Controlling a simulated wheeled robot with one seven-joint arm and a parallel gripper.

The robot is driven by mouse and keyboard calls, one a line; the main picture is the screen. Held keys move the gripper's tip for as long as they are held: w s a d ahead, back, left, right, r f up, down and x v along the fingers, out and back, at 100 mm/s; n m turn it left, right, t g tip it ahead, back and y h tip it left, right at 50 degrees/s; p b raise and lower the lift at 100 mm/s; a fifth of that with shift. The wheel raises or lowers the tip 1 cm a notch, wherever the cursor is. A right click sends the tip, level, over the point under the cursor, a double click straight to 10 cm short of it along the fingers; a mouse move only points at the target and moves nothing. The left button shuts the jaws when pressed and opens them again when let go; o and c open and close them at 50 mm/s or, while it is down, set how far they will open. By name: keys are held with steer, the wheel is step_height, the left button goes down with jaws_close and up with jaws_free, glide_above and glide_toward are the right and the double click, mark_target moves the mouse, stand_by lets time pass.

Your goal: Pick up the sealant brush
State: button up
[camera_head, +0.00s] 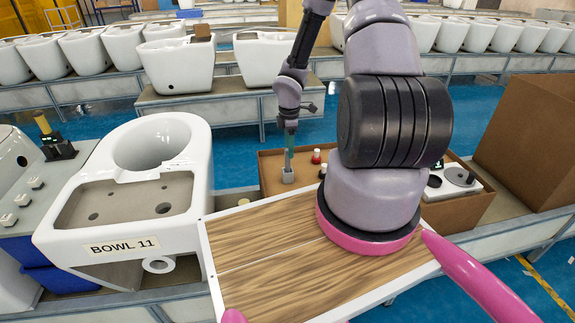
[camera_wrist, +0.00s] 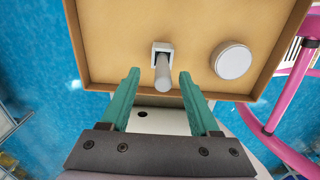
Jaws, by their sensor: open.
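The likely sealant brush (camera_wrist: 162,72) shows in the wrist view as a pale grey rod pointing at the camera. It stands at a small square light-grey block or holder (camera_wrist: 155,46) in a brown tray. In the head view this grey block (camera_head: 287,175) sits just below my fingertips, and the rod itself is hard to make out. My gripper (camera_wrist: 159,76) is open, with one green finger on each side of the rod and visible gaps between. It points down over the tray in the head view (camera_head: 289,158). The brush's lower end is hidden.
The brown tray (camera_wrist: 110,84) has raised walls and also holds a white round-topped item (camera_wrist: 232,62). Small red-and-black items (camera_head: 316,157) stand right of my gripper. A white toilet bowl labelled BOWL 11 (camera_head: 190,235) is at left. A tall brown box (camera_head: 530,135) is at right.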

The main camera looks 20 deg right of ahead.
steer(key=f, duration=0.2)
steer(key=a+f, duration=0.1)
steer(key=f, duration=0.1)
steer(key=shift+s, duration=0.15)
steer(key=shift+d+f, duration=0.1)
steer(key=shift+f, duration=0.2)
steer(key=shift+c, duration=0.4)
jaws_close()
step_height(320, 180, up, 10)
steer(key=shift+r, duration=0.1)
